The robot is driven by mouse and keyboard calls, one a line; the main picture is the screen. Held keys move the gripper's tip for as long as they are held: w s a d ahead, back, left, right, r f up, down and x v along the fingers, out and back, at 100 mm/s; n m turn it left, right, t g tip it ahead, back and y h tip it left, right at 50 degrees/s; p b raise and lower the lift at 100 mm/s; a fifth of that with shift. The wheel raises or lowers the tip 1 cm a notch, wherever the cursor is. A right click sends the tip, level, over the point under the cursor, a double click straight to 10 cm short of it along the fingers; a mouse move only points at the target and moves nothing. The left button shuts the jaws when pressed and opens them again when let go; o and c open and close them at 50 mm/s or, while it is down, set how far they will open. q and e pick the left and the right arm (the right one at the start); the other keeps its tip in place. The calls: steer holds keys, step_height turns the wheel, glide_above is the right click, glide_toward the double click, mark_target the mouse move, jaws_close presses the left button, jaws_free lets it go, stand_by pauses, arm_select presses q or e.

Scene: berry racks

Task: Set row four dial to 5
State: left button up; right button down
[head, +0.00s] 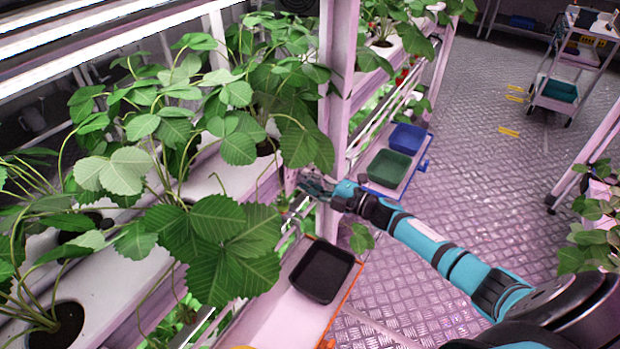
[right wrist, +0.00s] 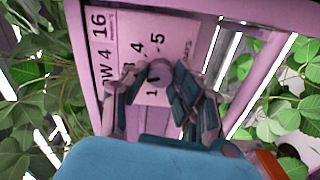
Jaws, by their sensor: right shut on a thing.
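The row four dial (right wrist: 160,71) is a small round grey knob on a pale plate (right wrist: 178,28). The plate reads "ROW 4", "16" and "DAYS", and numbers including 1, 4 and 5 show around the knob. My right gripper (head: 313,186) is at the rack post in the head view. In the right wrist view my right gripper (right wrist: 162,84) is shut on the knob, with a finger on each side. The fingers hide part of the scale, and I cannot tell which number the knob points to. My left gripper is not in view.
Leafy strawberry plants (head: 230,235) crowd the white troughs left of the arm. A black tray (head: 322,270) sits on a shelf below the gripper. Green (head: 388,166) and blue (head: 408,137) trays lie beyond.

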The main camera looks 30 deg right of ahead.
steer(key=m+p, duration=0.1)
steer(key=m, duration=0.4)
steer(key=shift+m, duration=0.3)
steer(key=m+p, duration=0.1)
steer(key=m, duration=0.3)
steer(key=shift+m, duration=0.3)
steer(key=m, duration=0.4)
steer(key=shift+f+p, duration=0.1)
steer(key=shift+p, duration=0.2)
steer(key=m, duration=0.5)
steer(key=shift+f+m, duration=0.1)
steer(key=shift+m, duration=0.4)
steer(key=c, duration=1)
jaws_free()
steer(key=shift+c, duration=0.2)
